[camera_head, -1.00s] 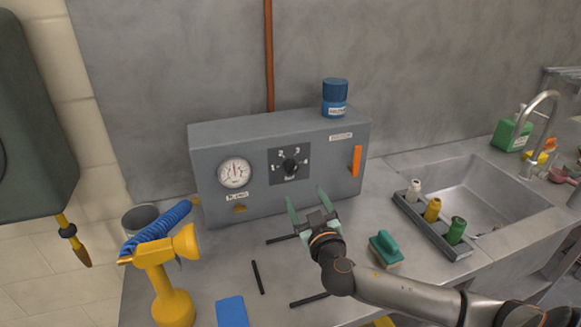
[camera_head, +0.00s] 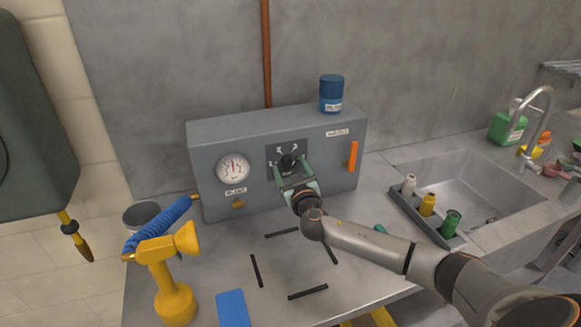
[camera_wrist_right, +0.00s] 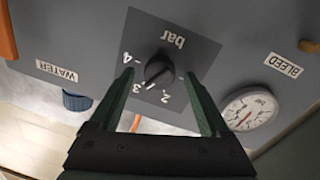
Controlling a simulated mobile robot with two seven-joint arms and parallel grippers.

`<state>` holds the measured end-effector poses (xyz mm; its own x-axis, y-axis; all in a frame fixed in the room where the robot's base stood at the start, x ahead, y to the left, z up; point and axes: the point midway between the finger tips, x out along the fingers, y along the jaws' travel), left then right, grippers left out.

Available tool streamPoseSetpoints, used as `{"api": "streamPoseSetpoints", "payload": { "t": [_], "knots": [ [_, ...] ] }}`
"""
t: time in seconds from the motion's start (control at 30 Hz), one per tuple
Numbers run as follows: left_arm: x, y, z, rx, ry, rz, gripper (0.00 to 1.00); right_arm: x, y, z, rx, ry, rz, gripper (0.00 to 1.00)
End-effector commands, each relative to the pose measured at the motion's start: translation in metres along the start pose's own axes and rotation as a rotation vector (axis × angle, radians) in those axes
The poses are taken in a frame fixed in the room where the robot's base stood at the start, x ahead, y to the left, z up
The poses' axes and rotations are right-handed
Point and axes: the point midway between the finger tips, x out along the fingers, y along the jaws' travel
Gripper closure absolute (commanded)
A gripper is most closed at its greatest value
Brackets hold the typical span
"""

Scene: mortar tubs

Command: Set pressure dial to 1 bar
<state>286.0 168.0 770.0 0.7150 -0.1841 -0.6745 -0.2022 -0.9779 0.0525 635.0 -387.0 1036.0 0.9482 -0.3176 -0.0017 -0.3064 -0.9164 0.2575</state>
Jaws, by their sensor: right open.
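The pressure dial, a black knob (camera_head: 288,162) on a dark square plate marked "bar", is on the front of a grey box. In the right wrist view, turned upside down, the knob (camera_wrist_right: 159,72) has a light pointer line toward the lower left, on the side of the 3; its exact setting is hard to read. My right gripper (camera_head: 291,168) is open at the dial. Its green fingers (camera_wrist_right: 160,76) stand on either side of the knob, with gaps visible. A round white gauge (camera_head: 232,169) with a needle sits left of the dial. My left gripper is out of view.
An orange lever (camera_head: 353,156) is right of the dial, and a blue jar (camera_head: 331,94) stands on the box. A yellow sprayer (camera_head: 173,290) with blue hose is at front left. Black rods and a blue block (camera_head: 232,308) lie on the counter. The sink (camera_head: 470,190) is right.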

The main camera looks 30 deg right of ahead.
Motion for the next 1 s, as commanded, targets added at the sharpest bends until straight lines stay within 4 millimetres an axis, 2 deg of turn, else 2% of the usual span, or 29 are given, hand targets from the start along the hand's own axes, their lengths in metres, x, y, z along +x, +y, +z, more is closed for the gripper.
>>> {"api": "streamPoseSetpoints", "payload": {
  "t": [0.27,1.0],
  "knots": [
    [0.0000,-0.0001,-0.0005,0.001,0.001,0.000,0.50,0.0011,0.0001,-0.0001,0.000,0.000,0.000,0.20],
    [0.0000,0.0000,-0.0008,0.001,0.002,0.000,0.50,0.0009,0.0005,0.0000,-0.001,0.000,0.001,1.00]
  ]
}}
